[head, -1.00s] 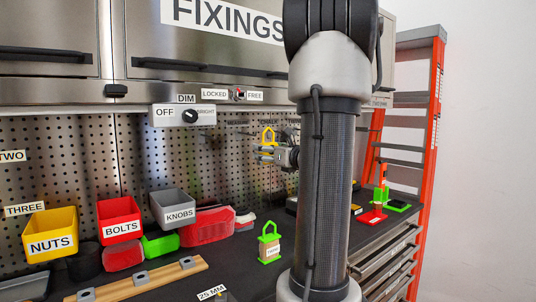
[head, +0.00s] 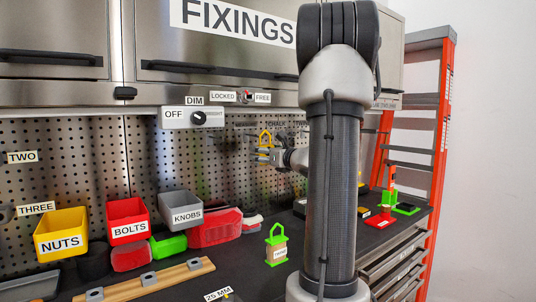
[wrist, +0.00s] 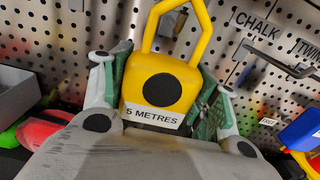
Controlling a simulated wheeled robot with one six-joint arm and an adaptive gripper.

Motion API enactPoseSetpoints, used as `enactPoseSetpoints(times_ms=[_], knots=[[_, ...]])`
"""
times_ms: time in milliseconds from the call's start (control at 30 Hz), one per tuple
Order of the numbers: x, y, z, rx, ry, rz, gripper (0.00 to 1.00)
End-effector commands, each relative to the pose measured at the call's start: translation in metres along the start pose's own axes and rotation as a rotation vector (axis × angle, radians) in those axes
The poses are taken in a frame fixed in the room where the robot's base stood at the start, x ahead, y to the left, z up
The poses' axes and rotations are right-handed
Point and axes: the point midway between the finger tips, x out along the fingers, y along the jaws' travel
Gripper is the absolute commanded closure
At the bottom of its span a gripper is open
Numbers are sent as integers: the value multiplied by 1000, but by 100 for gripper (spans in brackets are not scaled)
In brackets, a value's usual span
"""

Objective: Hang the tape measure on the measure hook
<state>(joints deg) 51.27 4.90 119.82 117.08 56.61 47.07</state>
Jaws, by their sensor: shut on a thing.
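The yellow tape measure (wrist: 163,88), labelled 5 METRES, is upright and slightly tilted in the wrist view, with its loop handle at the top. My gripper (wrist: 160,95) is shut on it, a finger with green pads on each side. In the head view the tape measure (head: 265,141) is held by my gripper (head: 272,156) close in front of the pegboard. A grey metal piece (wrist: 178,20) shows through the loop, perhaps the measure hook. I cannot tell whether the loop is around it or only in front of it.
A hook (wrist: 275,62) under the CHALK label is right of the tape measure. Below are the bolts bin (head: 128,222), the knobs bin (head: 181,208) and a green-handled block (head: 276,245) on the bench. An orange ladder (head: 442,130) stands at the right.

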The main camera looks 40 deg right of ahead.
Motion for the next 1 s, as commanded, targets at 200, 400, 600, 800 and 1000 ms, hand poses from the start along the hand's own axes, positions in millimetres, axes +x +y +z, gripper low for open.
enactPoseSetpoints(times_ms=[200, 400, 600, 800, 1000], knots=[[15, 0, -1, -1, -1, 0, 69], [24, 0, -8, 1, 0, -1, 69], [27, 0, -14, 0, 0, -1, 69], [28, 0, -15, 0, -1, -1, 69], [28, 0, -15, 0, -1, -1, 69]])
